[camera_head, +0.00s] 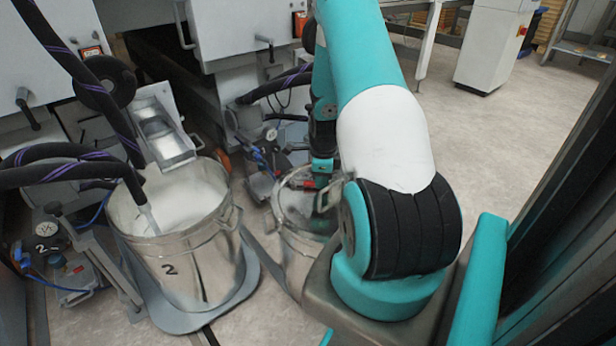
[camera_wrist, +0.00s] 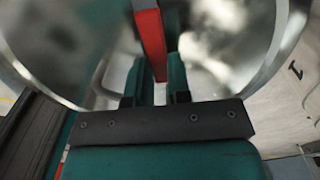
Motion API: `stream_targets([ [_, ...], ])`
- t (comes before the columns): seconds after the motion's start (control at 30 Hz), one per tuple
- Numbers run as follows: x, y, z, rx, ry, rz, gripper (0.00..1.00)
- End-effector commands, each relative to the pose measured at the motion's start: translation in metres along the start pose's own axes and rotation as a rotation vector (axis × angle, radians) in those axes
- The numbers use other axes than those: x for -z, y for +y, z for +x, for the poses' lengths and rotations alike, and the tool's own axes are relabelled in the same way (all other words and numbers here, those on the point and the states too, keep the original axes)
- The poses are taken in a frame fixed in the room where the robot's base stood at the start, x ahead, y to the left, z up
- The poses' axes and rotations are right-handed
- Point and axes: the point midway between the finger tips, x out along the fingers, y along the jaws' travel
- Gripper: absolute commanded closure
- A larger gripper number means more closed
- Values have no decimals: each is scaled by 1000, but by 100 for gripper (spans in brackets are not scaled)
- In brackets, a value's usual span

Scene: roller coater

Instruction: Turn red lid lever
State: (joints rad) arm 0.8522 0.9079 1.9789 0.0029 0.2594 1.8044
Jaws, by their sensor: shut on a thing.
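The red lid lever (camera_wrist: 150,38) is a flat red bar in the wrist view. It stands between the two teal fingers of my gripper (camera_wrist: 156,72), which is shut on it. Behind it is the shiny round metal lid (camera_wrist: 225,45). In the head view, my gripper (camera_head: 322,168) is at the top of the right-hand metal drum (camera_head: 300,245), with a small patch of red (camera_head: 309,184) beside it. My arm hides the right part of this drum and its lid.
An open drum (camera_head: 205,265) marked 2, holding white liquid, stands on a grey platform at the left. Black hoses (camera_head: 70,172) reach into it. Machine housings (camera_head: 235,30) line the back. Open floor (camera_head: 520,130) lies at the right.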

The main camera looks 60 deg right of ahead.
Motion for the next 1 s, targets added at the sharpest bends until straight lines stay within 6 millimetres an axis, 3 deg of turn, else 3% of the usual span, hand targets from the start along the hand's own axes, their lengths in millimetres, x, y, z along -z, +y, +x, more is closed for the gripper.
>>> stream_targets([
  [0.43, 3, -1, 0, 2, -2, 16, 100],
  [0.47, 3, -1, 0, 2, -2, 16, 77],
  [0.57, 2, -1, 0, 3, -3, 15, 55],
  [0.87, 1, -1, 0, 2, -2, 10, 55],
  [1.0, -12, 2, 1, 3, -2, -47, 55],
])
